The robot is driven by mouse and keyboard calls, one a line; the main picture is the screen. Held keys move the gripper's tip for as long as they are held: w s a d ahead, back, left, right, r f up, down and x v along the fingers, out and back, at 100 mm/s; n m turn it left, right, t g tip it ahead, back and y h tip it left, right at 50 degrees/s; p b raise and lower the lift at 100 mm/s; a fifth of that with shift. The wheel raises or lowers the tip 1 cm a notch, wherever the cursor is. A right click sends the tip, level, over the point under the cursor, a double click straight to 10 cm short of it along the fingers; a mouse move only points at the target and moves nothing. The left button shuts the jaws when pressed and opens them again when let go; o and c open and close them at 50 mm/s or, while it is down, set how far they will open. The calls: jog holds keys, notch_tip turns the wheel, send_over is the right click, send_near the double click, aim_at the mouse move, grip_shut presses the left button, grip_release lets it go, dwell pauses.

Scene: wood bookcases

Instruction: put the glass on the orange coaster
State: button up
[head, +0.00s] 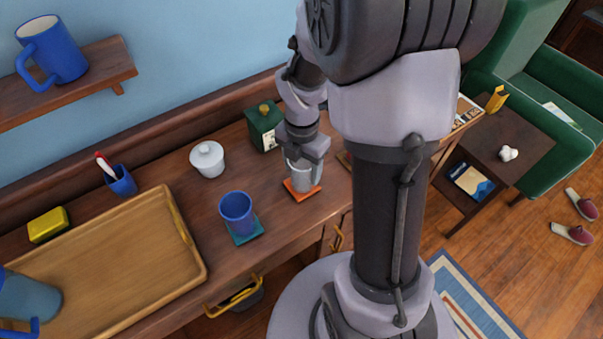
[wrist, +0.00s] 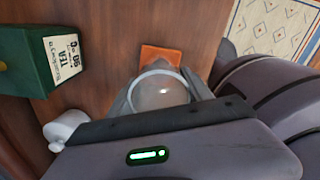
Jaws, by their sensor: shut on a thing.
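The clear glass (head: 302,177) is upright between the fingers of my gripper (head: 302,162), which is shut on it. In the wrist view the round rim of the glass (wrist: 160,91) shows between the two fingers (wrist: 160,98). The orange coaster (head: 301,194) lies on the wooden cabinet top under the glass in the head view. It shows partly beyond the glass in the wrist view (wrist: 161,56). I cannot tell whether the glass base touches the coaster.
A blue cup (head: 237,210) stands on a teal coaster (head: 246,236) to the left. A white lidded pot (head: 207,159) and a green tea tin (head: 264,127) stand behind. A wooden tray (head: 110,280) fills the left part. The cabinet's front edge is close to the coaster.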

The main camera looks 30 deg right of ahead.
jog(key=shift+f, duration=0.1)
jog(key=shift+w+f, duration=0.1)
jog(key=shift+f, duration=0.05)
jog(key=o, duration=1.6)
jog(key=shift+c, duration=0.2)
